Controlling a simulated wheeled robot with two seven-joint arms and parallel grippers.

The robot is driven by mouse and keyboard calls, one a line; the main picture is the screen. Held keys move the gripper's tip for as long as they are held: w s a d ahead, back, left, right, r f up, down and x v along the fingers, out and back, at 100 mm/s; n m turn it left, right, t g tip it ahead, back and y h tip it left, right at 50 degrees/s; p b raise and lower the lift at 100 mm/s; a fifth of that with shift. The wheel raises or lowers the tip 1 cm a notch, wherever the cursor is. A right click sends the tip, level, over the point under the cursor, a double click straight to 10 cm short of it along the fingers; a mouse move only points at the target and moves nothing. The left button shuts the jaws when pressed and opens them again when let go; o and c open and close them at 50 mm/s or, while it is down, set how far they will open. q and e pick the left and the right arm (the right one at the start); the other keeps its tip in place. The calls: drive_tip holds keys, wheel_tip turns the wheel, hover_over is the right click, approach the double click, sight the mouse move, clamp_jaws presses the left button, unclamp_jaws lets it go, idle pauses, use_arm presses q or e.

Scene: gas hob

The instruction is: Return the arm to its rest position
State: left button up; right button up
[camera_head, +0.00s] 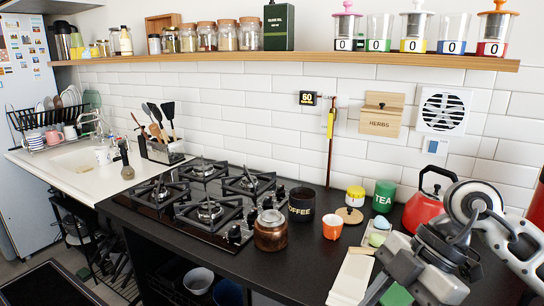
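My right arm comes in from the right edge in the camera_head view, over the right end of the black counter (320,265). Its gripper (392,288) points down and to the left at the bottom of the picture, near the white board. The fingertips are partly cut off by the lower edge, and a green patch shows between the grey parts. I cannot tell whether it is open or shut, or holds anything. My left gripper is not in view.
A red kettle (421,211) stands just behind my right arm. A white board (352,276), an orange cup (332,226), a green TEA tin (384,195) and a brown jar (270,231) stand left of it. The gas hob (208,212) lies further left. A shelf (300,60) runs above.

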drive_tip(key=s+a+r+t+y, duration=0.25)
drive_tip(key=a+r+y, duration=0.25)
drive_tip(key=a+y, duration=0.9)
drive_tip(key=w+d+f+m+t+h, duration=0.5)
drive_tip(key=d+f+m+t+h, duration=0.45)
drive_tip(key=m+t, duration=0.7)
drive_tip(key=s+d+f+m+g+h, duration=0.1)
drive_tip(key=s+f+g+h, duration=0.2)
drive_tip(key=f, duration=0.6)
drive_tip(key=s+d+f+m+g+h, duration=0.1)
drive_tip(key=s+d+f+g+h, duration=0.1)
drive_tip(key=s+f, duration=0.6)
wheel_tip(320, 180, down, 3)
drive_tip(key=g+h, duration=0.1)
drive_tip(key=h, duration=0.1)
drive_tip(key=shift+s+r+m+g+h, duration=0.15)
drive_tip(key=shift+r+m+g+h, duration=0.05)
drive_tip(key=shift+m+g+h, duration=0.2)
